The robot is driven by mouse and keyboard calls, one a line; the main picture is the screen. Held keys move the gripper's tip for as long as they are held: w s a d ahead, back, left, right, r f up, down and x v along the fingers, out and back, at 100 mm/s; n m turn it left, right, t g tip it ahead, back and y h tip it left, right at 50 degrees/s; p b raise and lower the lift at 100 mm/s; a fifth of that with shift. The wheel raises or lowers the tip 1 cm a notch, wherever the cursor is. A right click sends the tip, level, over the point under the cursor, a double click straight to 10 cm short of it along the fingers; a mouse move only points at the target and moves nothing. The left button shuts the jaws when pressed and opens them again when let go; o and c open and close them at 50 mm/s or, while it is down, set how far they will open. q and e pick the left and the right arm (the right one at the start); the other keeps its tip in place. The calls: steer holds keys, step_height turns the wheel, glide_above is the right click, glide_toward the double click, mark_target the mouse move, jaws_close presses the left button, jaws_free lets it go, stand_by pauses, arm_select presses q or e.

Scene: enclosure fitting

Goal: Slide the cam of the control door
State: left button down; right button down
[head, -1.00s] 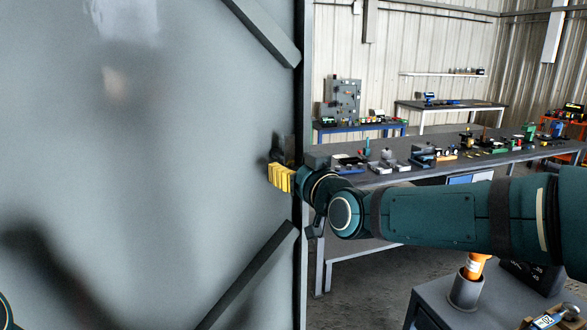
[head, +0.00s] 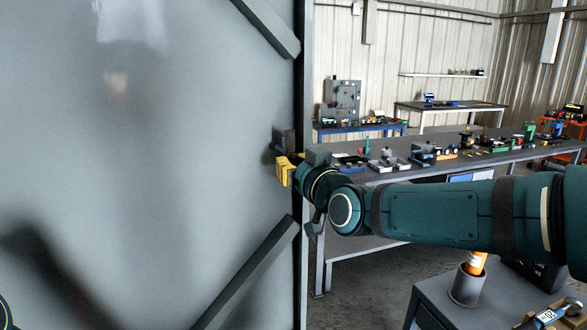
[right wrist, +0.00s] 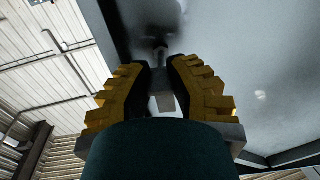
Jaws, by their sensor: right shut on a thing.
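The large grey control door (head: 170,170) fills the left half of the head view, with its edge running upright near the middle. A small dark block (head: 280,143), which looks like the cam, sits on the door near this edge. My right gripper (head: 284,170) is at the block's lower side, its yellow fingers partly hiding it. In the right wrist view my right gripper (right wrist: 165,80) is closed on a small grey piece, likely part of the cam (right wrist: 164,102). A dark round end shows beyond the fingertips. My left gripper is out of view.
Dark diagonal bars (head: 268,25) cross the door above and below the gripper. Right of the door edge, a long workbench (head: 470,157) carries several small parts. A grey cart (head: 420,300) with an orange-handled item in a cup stands at the lower right.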

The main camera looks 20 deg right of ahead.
step_height(320, 180, down, 2)
steer(key=shift+w+f, duration=0.1)
steer(key=shift+w, duration=0.05)
steer(key=c, duration=1)
jaws_free()
steer(key=shift+c, duration=0.2)
steer(key=shift+o, duration=1.1)
steer(key=shift+w, duration=0.1)
steer(key=shift+r, duration=0.25)
steer(key=shift+s, duration=0.2)
